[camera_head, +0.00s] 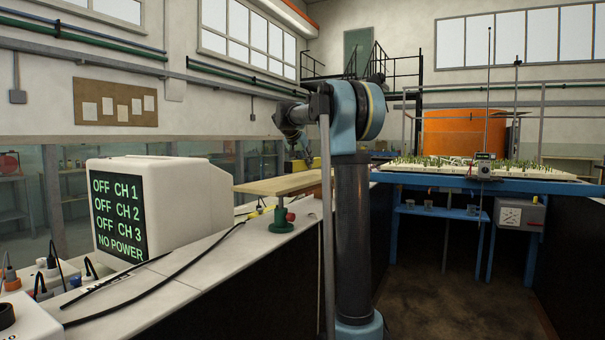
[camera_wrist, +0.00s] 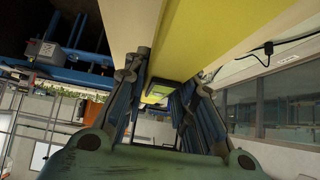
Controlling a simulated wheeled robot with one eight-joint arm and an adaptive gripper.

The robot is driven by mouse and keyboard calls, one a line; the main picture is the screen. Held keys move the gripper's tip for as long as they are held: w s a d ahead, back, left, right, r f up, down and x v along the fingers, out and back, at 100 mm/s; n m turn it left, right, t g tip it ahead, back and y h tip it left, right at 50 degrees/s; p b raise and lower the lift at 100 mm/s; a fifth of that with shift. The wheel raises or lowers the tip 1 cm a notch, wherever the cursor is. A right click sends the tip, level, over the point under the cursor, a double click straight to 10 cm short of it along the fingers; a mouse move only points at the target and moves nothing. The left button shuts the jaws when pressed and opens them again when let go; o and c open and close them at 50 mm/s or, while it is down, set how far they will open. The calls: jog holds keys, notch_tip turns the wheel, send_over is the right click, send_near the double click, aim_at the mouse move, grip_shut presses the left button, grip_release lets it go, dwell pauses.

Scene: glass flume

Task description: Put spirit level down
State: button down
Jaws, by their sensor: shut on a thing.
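My gripper (camera_wrist: 164,82) has its two fingers on either side of a small dark-topped, yellow-green thing, which looks like the spirit level (camera_wrist: 157,93). Only a short part of it shows between the fingers. A wooden board (camera_wrist: 235,35) runs close past the fingertips in the wrist view; whether the level touches it I cannot tell. In the head view the board (camera_head: 275,184) lies level on a green screw stand (camera_head: 279,217), and my wrist hangs over its far end. My arm hides most of the gripper and the level there.
A white monitor (camera_head: 165,205) reading "NO POWER" stands left on the pale ledge (camera_head: 220,262), with black cables in front. A blue bench (camera_head: 480,182) with a planted tray stands at right. Floor between ledge and bench is clear.

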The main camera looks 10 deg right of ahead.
aim_at(305, 169)
jog(key=shift+f, duration=1.8)
jog(key=c, duration=1.3)
grip_release()
jog(key=v, duration=1.2)
